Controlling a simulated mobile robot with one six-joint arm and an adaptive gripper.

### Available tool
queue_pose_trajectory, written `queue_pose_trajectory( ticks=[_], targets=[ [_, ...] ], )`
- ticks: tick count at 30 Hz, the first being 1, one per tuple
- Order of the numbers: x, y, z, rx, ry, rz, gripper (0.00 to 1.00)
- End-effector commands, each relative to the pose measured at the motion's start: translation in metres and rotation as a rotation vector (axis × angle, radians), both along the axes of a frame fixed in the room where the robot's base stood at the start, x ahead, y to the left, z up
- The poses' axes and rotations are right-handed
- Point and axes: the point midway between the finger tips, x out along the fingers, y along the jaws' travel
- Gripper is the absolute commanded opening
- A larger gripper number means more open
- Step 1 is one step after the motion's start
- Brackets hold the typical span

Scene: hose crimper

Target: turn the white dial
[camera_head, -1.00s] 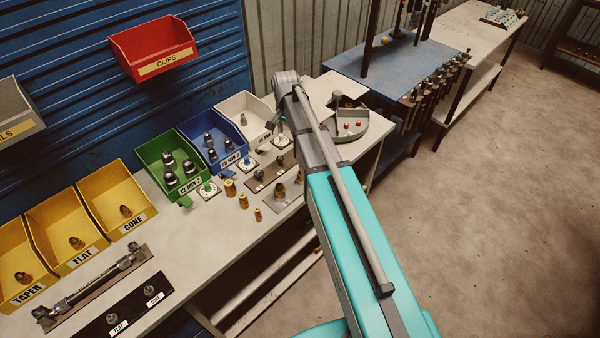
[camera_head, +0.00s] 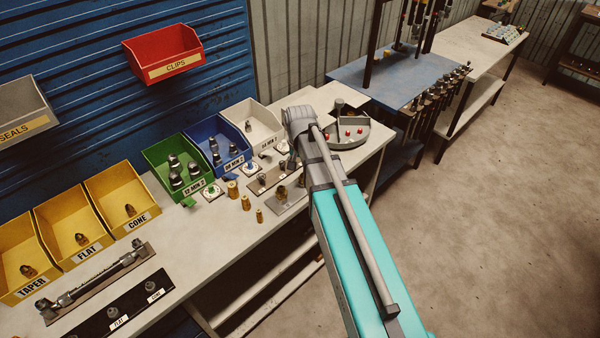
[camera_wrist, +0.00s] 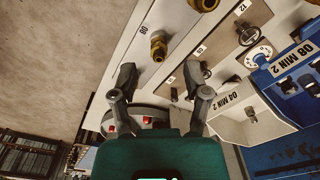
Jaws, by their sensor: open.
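A pale dial (camera_head: 281,147) sits on the bench in front of the white bin (camera_head: 262,124), close beside my arm in the head view. In the wrist view the white bin (camera_wrist: 246,118) is at the right, and the dial in front of it is largely hidden by my right finger. My gripper (camera_wrist: 160,76) is open and empty, its fingers spread above the bench. A similar round dial with a blue centre (camera_wrist: 258,55) shows by the blue bin (camera_wrist: 295,72). In the head view my arm hides the fingers.
A dial with a green knob (camera_head: 211,192) stands before the green bin (camera_head: 168,182). Several brass fittings (camera_head: 246,203) stand upright along the bench. A round grey machine with red buttons (camera_head: 352,134) is just beyond my wrist. Open floor lies at the right.

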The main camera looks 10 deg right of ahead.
Motion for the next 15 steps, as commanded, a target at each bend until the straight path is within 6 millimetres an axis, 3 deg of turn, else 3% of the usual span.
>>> queue_pose_trajectory(
  ticks=[6,15],
  targets=[
    [-0.0116,0.0004,-0.0042,-0.002,-0.003,0.041,0.61],
    [-0.0127,0.0010,-0.0042,-0.002,-0.003,0.050,0.61]
  ],
)
